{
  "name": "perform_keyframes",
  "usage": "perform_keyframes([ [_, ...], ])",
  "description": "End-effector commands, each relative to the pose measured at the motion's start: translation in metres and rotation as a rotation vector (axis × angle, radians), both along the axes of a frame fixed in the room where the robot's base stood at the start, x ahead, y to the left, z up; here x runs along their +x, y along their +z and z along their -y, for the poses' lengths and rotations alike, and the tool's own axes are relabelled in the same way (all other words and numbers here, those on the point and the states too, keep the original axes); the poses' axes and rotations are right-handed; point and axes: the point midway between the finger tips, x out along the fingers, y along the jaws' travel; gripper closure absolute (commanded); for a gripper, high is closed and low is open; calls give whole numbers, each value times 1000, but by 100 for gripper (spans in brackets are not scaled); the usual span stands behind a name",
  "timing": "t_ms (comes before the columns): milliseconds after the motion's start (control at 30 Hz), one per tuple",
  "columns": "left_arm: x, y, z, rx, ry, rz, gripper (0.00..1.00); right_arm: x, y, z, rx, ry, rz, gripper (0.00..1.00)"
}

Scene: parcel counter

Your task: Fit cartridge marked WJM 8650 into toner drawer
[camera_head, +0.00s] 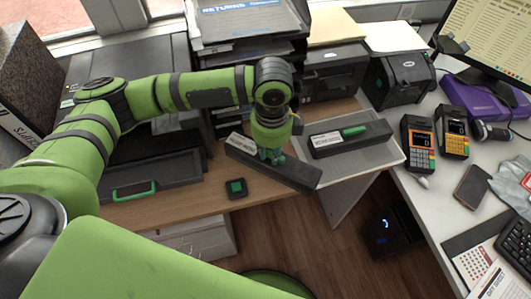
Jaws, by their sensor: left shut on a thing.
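My left gripper (273,155) comes down from above and is shut on a long dark cartridge (295,175) with a white label at its left end. That cartridge slants down to the right, over the desk's front edge beside the grey tray. A second dark cartridge (375,137) with a white label and a green grip lies in the grey tray (388,160). Both labels are too small to read. The toner drawer (170,170), dark with a green handle (134,190), sticks out from the black printer at the left. My right gripper is not in view.
A small black block with a green square (236,187) lies on the wooden desk between drawer and held cartridge. Stacked paper trays (250,25) stand behind my arm. Card terminals (418,140) and a phone (472,187) lie on the right counter. Floor shows below the desk.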

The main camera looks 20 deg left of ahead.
Motion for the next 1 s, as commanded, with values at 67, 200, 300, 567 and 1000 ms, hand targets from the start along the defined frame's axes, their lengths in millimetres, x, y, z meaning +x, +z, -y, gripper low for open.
perform_keyframes([
  [67,7,-5,-8,0,2,0,100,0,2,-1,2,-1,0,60],
  [200,11,-11,-14,-1,-1,1,100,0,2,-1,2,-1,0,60],
  [300,11,-21,-14,-1,-1,-2,100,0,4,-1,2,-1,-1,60],
  [567,11,-50,-14,-1,-2,2,100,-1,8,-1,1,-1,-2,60],
  [1000,10,-54,-14,-1,-2,-1,55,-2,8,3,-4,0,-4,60],
])
